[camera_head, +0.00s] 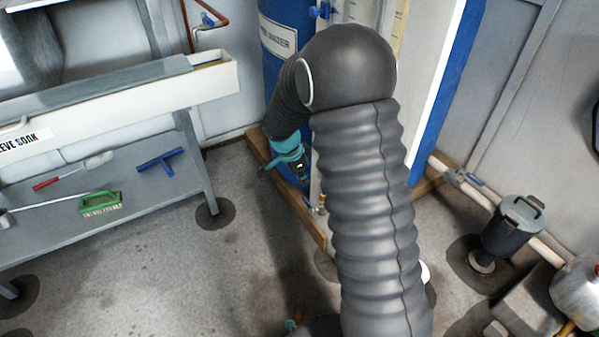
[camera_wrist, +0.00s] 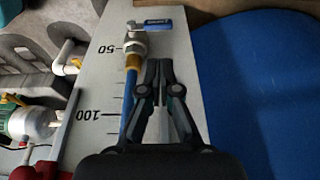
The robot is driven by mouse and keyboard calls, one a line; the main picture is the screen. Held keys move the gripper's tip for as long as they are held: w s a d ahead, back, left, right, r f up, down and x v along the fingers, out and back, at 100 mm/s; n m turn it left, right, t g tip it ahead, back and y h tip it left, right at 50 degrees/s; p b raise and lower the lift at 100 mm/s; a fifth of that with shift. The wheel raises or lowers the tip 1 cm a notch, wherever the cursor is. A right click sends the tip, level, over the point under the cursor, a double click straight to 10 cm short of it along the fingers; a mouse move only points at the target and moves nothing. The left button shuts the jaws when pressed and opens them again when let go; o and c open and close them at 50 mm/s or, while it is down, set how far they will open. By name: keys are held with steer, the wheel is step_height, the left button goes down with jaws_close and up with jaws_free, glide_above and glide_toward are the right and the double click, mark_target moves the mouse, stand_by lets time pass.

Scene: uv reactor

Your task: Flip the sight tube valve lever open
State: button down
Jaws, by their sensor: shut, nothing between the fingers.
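In the wrist view, the sight tube valve is a metal fitting (camera_wrist: 133,44) with a blue lever (camera_wrist: 153,26) on its far side. The lever points to the right in that view. The sight tube (camera_wrist: 128,98), with blue in it, runs from the valve along a white scale board (camera_wrist: 106,80) marked 50 and 100. My gripper (camera_wrist: 159,64) is shut and empty. Its tips appear just right of and below the valve, and I see no clear contact with the lever. In the head view my arm hides much of this area, and my gripper (camera_head: 302,171) shows only partly.
A blue tank (camera_head: 285,45) stands behind my arm, also filling the right of the wrist view (camera_wrist: 265,85). A workbench (camera_head: 150,90) with a lower shelf holding a green brush (camera_head: 100,204) is on the left. A dark canister (camera_head: 512,228) stands right. Floor at front left is clear.

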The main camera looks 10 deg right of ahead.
mark_target(305, 200)
steer(key=a+x, duration=0.1)
steer(key=x, duration=0.6)
steer(key=shift+s+f+b, duration=0.15)
steer(key=shift+f+b, duration=0.25)
steer(key=shift+b, duration=0.05)
steer(key=shift+d, duration=0.15)
